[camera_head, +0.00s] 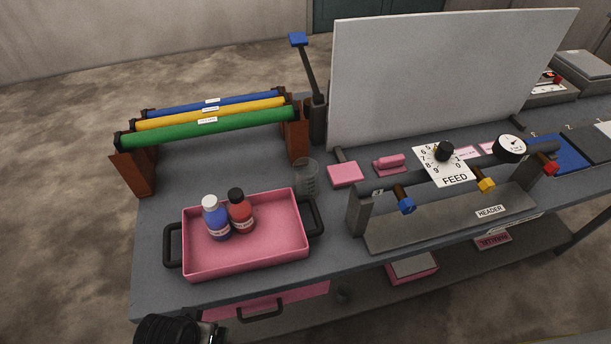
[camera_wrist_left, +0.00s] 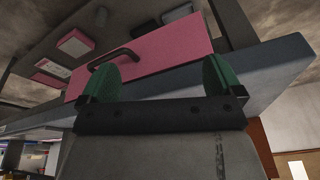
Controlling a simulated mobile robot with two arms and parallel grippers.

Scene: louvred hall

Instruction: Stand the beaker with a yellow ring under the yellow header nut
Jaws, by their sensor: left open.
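A clear beaker (camera_head: 306,176) stands upright on the bench, just right of the pink tray's back corner; I cannot make out a ring colour on it. The yellow header nut (camera_head: 486,185) hangs at the front of the grey header (camera_head: 440,215), between a blue nut (camera_head: 407,205) and a red nut (camera_head: 550,168). The header base below the yellow nut looks bare. My left gripper (camera_wrist_left: 170,78) is open and empty, with green finger pads, below the bench top facing a pink drawer front (camera_wrist_left: 150,55). My right gripper is not in view.
A pink tray (camera_head: 190,262) holds a blue and a red bottle (camera_head: 240,212). Behind are a rack of coloured rollers (camera_head: 210,130) and a tall grey panel (camera_head: 440,80). A small dim object (camera_head: 343,294) sits below the bench. Pink blocks (camera_head: 345,174) lie behind the header.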

